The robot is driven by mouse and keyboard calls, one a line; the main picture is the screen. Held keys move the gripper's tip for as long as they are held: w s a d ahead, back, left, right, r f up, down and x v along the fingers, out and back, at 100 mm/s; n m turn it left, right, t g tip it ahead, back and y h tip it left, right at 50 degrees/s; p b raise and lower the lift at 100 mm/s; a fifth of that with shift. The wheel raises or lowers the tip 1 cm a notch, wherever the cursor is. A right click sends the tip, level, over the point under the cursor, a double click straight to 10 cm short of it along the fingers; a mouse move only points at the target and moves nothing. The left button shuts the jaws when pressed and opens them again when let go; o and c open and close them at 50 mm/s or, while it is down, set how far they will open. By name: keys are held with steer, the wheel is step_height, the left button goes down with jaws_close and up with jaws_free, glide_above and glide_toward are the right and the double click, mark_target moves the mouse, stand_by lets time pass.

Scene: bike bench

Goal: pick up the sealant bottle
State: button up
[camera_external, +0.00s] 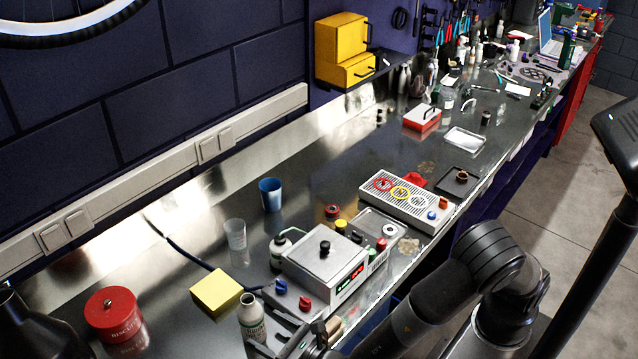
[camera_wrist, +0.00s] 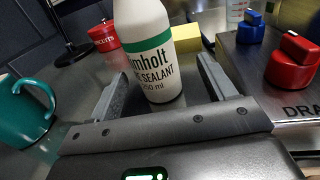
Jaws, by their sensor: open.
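The sealant bottle (camera_wrist: 151,55) is white with a green band and black lettering. In the wrist view it stands upright on the metal bench, just ahead of and partly between the fingers of my gripper (camera_wrist: 164,85). The fingers are apart, one on each side of it, with visible gaps. In the external view the bottle (camera_external: 251,320) stands at the bottom, near the front of the bench, and my gripper (camera_external: 290,345) is beside it, partly cut off by the frame's lower edge.
A teal mug (camera_wrist: 22,110) is on the left. A yellow block (camera_external: 217,292) and a red tin (camera_external: 112,314) stand behind the bottle. A box with a display (camera_external: 325,266) is to its right.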

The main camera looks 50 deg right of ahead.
mark_target(247, 321)
steer(key=w, duration=0.2)
steer(key=w+a, duration=0.1)
steer(key=w, duration=0.3)
steer(key=shift+w+a, duration=0.15)
steer(key=shift+a, duration=0.2)
steer(key=c, duration=1.2)
